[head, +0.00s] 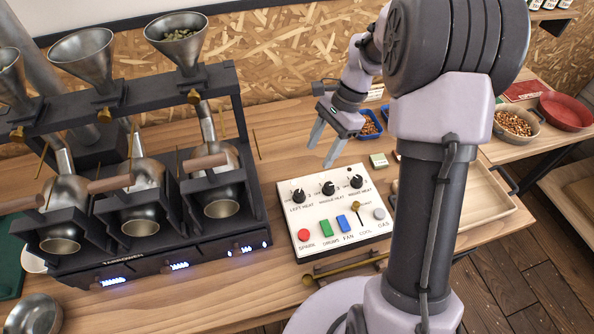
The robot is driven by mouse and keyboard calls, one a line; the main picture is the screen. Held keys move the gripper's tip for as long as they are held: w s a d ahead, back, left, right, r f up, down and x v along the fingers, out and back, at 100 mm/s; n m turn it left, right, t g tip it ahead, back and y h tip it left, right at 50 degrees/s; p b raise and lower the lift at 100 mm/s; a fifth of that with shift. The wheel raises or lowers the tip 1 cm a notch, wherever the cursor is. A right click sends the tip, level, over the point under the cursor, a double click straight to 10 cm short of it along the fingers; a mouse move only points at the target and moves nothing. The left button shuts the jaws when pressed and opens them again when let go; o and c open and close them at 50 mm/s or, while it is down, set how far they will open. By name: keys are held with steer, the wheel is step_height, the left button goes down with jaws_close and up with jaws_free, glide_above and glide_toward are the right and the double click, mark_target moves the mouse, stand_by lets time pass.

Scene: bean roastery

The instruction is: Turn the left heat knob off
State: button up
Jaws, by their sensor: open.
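The white control panel (331,214) sits on the wooden bench, right of the roaster. The left heat knob (298,196) is a black dial at the panel's upper left, above its "LEFT HEAT" label. The middle heat knob (327,188) and right heat knob (356,181) stand in the same row. Too small to tell exactly where the left knob's pointer sits. My gripper (321,148) is open and empty, above and behind the panel, apart from the knobs. Its fingers point down toward the panel's back edge.
The dark three-drum roaster (262,208) with metal hoppers (178,42) stands close at left. Lower on the panel are a red button (304,235), green and blue switches, a brass lever (356,208) and a grey button. A wooden tray (485,205) lies right, partly behind my arm.

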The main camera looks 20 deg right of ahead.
mark_target(300, 192)
steer(key=b+x, duration=0.5)
steer(key=x, duration=1)
steer(key=shift+s, duration=0.15)
steer(key=shift+c, duration=0.4)
jaws_close()
